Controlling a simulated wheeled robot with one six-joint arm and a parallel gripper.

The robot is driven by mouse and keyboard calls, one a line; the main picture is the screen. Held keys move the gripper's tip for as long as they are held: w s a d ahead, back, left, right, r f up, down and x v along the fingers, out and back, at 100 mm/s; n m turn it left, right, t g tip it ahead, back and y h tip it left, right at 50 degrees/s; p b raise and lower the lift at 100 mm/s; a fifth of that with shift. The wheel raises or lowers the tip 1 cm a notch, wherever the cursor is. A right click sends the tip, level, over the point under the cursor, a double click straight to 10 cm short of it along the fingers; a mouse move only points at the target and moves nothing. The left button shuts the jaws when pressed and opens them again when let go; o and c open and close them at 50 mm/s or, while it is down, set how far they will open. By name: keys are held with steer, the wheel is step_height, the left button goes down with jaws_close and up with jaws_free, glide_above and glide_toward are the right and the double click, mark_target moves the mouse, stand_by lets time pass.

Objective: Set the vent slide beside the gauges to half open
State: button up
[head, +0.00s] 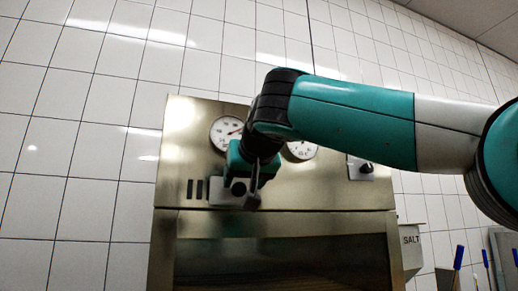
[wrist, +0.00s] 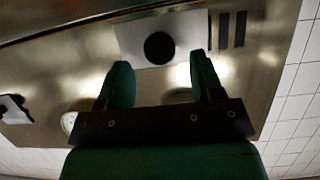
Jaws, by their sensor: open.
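The vent slide is a pale plate (wrist: 190,28) with a round black knob (wrist: 158,47) on the metal front. Two dark slots (wrist: 231,29) show uncovered beside the plate; whether more lie behind it is hidden. In the head view the slide plate (head: 215,191) sits below the left gauge (head: 226,132), partly hidden by my gripper (head: 248,182). In the wrist view my gripper (wrist: 160,62) is open, its two green fingers to either side of the knob's position. The knob appears just beyond the fingertips; contact cannot be made out. The right gauge (head: 302,150) is partly behind my arm.
A small plate with a dark knob (head: 365,168) is on the cabinet's right side. Below is a dark recessed opening (head: 280,262). A bin marked SALT (head: 411,245) and blue-handled tools (head: 458,257) stand at the right. Tiled wall is clear on the left.

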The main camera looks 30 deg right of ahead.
steer(key=p+v, duration=0.2)
steer(key=v, duration=1.1)
steer(key=shift+s+p, duration=0.15)
steer(key=shift+p, duration=0.15)
steer(key=shift+r, duration=0.1)
steer(key=w+a+f+n+g+y, duration=0.2)
steer(key=a+f+n, duration=0.15)
steer(key=f, duration=0.75)
steer(key=w+a+f+n+g+y, duration=0.15)
steer(key=f+n, duration=0.25)
steer(key=f, duration=0.7)
steer(key=s+a+f+n+g+y, duration=0.1)
steer(key=s+a+f+g+y, duration=0.1)
steer(key=s+f+g, duration=0.8)
steer(key=s+f+y, duration=0.1)
steer(key=s+f, duration=0.7)
steer(key=f, duration=0.1)
steer(key=shift+s+f, duration=0.3)
steer(key=shift+f, duration=0.1)
